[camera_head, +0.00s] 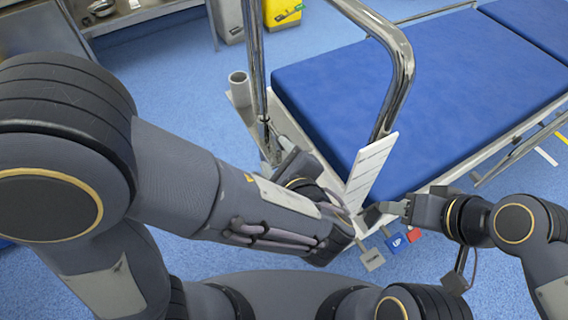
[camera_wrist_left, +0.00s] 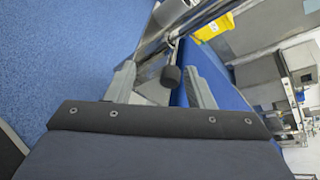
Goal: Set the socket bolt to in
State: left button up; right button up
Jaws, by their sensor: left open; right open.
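In the left wrist view, a dark rounded knob on a thin stem (camera_wrist_left: 171,76) shows between the fingers of my left gripper (camera_wrist_left: 160,74). It looks like the socket bolt, but I cannot tell whether it is in or out. The left fingers are spread, and I see no clear contact with the knob. In the head view my left gripper (camera_head: 288,160) is at the table's near left corner, beside the foot of the chrome pole (camera_head: 255,70); the knob is hidden there. My right gripper (camera_head: 388,210) is open beside the lower edge of the white card.
The operating table has a blue mattress (camera_head: 400,90) and a chrome rail (camera_head: 402,70). A white card (camera_head: 372,170) stands at its near end. Colored pedals, including a blue one (camera_head: 397,243), lie below. A grey cup (camera_head: 239,88) is left of the pole. Blue floor is free at left.

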aim_at(278, 134)
pick_arm(q)
jog(key=shift+m+t+h, duration=0.5)
jog(key=shift+m+t, duration=0.3)
jog(key=shift+m, duration=0.1)
jog(key=w+f, duration=0.1)
jog(key=w, duration=0.1)
jog(key=w+f+b, duration=0.1)
jog(key=w, duration=0.1)
jog(key=w+d+f+b, duration=0.1)
jog(key=w, duration=0.1)
jog(key=shift+w+d+f, duration=0.1)
jog(key=shift+w+f, duration=0.1)
jog(key=shift+f, duration=0.05)
pick_arm(e)
notch_tip(278, 134, down, 3)
jog(key=shift+f, duration=0.1)
pick_arm(q)
grip_shut()
